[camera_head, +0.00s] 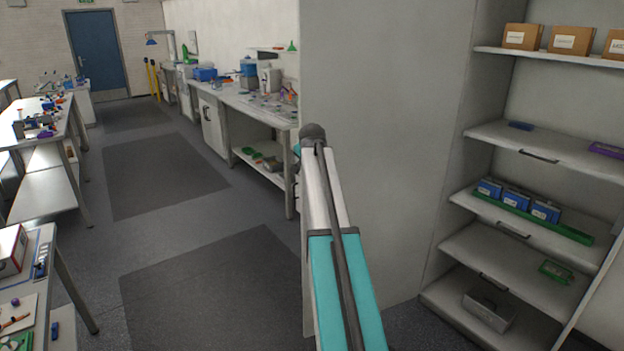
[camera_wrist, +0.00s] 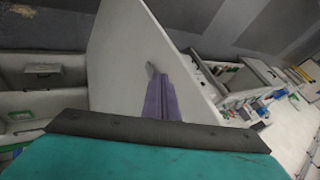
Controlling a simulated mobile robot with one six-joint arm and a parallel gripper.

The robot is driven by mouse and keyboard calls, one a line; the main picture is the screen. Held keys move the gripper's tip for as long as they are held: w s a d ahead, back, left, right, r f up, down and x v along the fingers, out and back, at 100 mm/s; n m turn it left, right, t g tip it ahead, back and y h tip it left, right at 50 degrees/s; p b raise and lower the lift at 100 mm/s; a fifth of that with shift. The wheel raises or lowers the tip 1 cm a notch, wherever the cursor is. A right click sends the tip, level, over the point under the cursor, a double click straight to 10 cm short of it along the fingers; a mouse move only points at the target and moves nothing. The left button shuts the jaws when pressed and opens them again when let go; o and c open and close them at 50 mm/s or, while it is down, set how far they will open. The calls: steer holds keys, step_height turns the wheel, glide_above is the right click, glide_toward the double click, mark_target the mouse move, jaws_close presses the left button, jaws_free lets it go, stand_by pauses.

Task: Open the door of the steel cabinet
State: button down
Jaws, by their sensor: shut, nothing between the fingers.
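The steel cabinet (camera_head: 486,225) stands at the right of the head view with its shelves in plain sight. A large light grey panel (camera_head: 395,130), which looks like its door, stands open to the left of the shelves. The panel also shows in the wrist view (camera_wrist: 120,70), with a free edge on its right. My gripper (camera_wrist: 158,85) is shut and empty, in front of the panel's face. I cannot tell whether the fingertips touch it. No handle shows clearly. In the head view my gripper is hidden behind my arm or the panel.
Brown boxes (camera_head: 572,40), a green tray with blue packs (camera_head: 516,199) and a metal box (camera_head: 489,308) sit on the shelves. A workbench (camera_head: 240,104) stands beyond the panel. Tables line the left side. The dark-matted floor (camera_head: 215,285) between is clear.

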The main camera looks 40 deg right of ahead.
steer(key=w+a+b+v, duration=0.1)
steer(key=v, duration=0.7)
steer(key=shift+b, duration=0.35)
